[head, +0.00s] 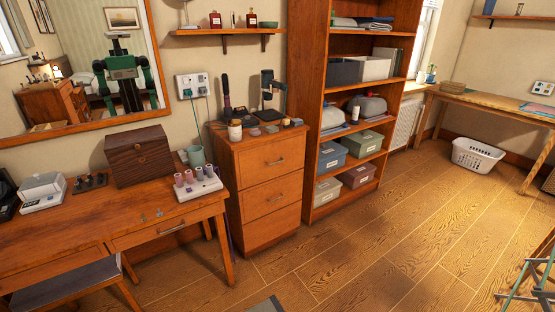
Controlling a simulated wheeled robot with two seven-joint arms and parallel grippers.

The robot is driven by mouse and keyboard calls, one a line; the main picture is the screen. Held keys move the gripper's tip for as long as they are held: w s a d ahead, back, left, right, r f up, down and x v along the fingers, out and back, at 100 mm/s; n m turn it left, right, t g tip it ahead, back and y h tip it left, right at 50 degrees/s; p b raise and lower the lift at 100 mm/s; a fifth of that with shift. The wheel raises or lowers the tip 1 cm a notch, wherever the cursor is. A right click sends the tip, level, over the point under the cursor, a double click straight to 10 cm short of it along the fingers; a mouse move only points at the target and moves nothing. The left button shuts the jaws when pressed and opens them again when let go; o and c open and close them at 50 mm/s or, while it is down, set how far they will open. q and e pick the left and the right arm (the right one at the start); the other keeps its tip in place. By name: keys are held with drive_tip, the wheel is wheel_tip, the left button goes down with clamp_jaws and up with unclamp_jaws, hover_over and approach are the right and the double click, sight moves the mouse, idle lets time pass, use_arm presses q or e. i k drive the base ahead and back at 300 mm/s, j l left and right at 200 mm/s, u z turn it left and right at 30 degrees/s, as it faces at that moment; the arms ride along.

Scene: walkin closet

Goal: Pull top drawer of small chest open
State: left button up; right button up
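The small chest (268,222) is a wooden unit with three stacked drawers, standing between the vanity table and the tall shelf. The middle drawer (271,199) and bottom drawer (272,228) also look shut. Neither of my grippers is in the head view; I only see a green and black robot reflected in the wall mirror.
Jars, brushes and small stands crowd the chest top. The vanity table (70,238) with a wooden box (139,156) stands at left, a stool (66,284) under it. The bookshelf (313,200) adjoins on the right. Wooden floor (385,245) in front is mostly clear; a laundry basket (477,157) stands far right.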

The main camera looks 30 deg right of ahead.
sight(254, 165)
drive_tip(key=i+l+z, duration=0.1)
drive_tip(key=z, duration=0.85)
